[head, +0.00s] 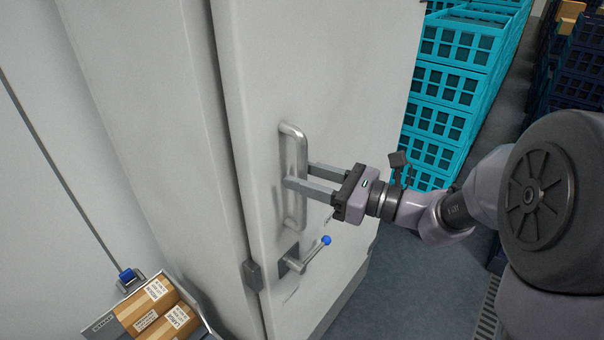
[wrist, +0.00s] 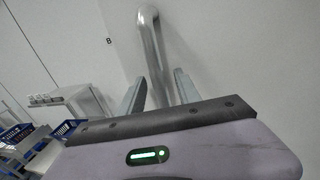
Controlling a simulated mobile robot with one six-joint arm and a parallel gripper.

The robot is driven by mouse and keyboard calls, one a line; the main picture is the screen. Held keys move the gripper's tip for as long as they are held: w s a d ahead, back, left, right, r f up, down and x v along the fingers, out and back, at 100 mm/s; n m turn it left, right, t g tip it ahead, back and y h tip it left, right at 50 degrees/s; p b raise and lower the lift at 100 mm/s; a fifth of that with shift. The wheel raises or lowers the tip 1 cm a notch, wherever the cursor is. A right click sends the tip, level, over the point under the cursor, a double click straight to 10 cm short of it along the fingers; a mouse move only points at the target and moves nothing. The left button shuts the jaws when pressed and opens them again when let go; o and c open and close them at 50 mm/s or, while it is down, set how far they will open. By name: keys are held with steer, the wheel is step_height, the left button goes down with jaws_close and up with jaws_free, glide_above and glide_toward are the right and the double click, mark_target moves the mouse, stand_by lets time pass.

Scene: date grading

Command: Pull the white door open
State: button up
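The white door (head: 330,90) stands upright in the middle of the head view. Its tall metal pull handle (head: 291,140) is fixed near the door's left edge. My gripper (head: 297,174) reaches in from the right at the handle's middle, with its two fingers apart. In the wrist view the handle bar (wrist: 151,45) runs between the open fingers (wrist: 158,86), with some gap showing. The fingers seem to straddle the bar; contact cannot be told. A lever with a blue knob (head: 326,240) sits below the handle. How far the door stands from its frame is unclear.
Stacked turquoise crates (head: 440,95) stand behind the door at the right, with dark blue crates (head: 582,65) farther right. Cardboard boxes (head: 158,310) lie in a tray at lower left. Grey floor (head: 400,290) shows clear below my arm.

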steer(key=shift+w+a, duration=0.15)
steer(key=shift+a, duration=0.15)
jaws_close()
stand_by(1.3)
